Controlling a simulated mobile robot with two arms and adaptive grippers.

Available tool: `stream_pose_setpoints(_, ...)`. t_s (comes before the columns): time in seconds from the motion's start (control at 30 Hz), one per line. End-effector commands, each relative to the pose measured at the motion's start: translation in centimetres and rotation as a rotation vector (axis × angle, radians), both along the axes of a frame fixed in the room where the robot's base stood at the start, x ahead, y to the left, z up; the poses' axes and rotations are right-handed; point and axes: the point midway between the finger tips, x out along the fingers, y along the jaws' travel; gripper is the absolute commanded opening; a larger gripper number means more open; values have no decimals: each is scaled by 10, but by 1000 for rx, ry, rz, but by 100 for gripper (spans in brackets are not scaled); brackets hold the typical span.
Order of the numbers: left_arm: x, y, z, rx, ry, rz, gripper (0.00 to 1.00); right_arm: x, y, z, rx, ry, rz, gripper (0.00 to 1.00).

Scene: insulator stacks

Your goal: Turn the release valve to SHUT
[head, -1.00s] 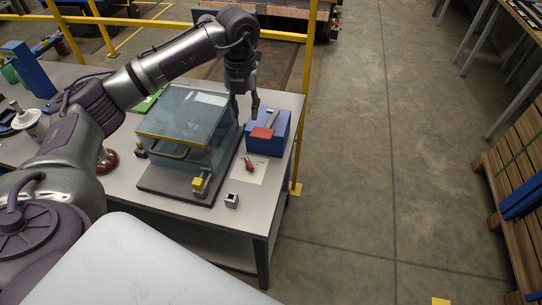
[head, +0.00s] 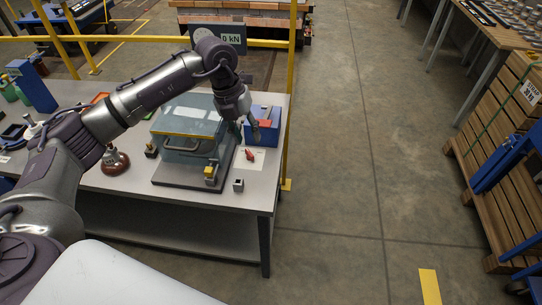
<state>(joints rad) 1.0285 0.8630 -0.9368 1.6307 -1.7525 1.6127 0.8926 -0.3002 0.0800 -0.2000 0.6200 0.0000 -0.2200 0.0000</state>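A small red handle (head: 249,155) lies over a white plate (head: 256,165) on the table, right of the clear-lidded box. It looks like the release valve, but I cannot read any marking or its setting. My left gripper (head: 248,134) points down just above and behind the red handle, beside the blue box (head: 275,132), and hides part of that box. The gripper appears apart from the handle. Its fingers are too small and overlapped to tell open from shut. My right gripper is not in view.
The clear-lidded box (head: 185,128) with a bar handle stands on a dark base left of the gripper. A small metal cube (head: 238,185) sits near the table's front edge. A yellow post (head: 289,100) stands at the table's right side. A brown insulator (head: 114,162) stands left.

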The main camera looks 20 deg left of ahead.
Motion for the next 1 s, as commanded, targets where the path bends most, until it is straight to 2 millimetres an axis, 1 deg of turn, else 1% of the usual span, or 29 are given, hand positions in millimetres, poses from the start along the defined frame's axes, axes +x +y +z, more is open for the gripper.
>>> stream_pose_setpoints(0.03, -1, -10, -3, -33, -6, -16, 38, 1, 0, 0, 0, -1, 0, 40)
stream_pose_setpoints(0.2, -3, -43, -6, -143, -33, -59, 38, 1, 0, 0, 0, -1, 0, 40)
stream_pose_setpoints(0.3, -5, -59, -7, -200, -46, -77, 38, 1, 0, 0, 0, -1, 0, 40)
stream_pose_setpoints(0.43, -7, -74, -6, -256, -59, -95, 38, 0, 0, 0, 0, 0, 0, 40)
stream_pose_setpoints(0.6, -8, -84, -5, -292, -70, -103, 38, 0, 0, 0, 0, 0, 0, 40)
stream_pose_setpoints(0.93, -8, -85, -5, -298, -72, -105, 38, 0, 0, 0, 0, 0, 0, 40)
stream_pose_setpoints(1.0, -7, -91, -7, -315, -82, -118, 38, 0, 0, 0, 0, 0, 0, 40)
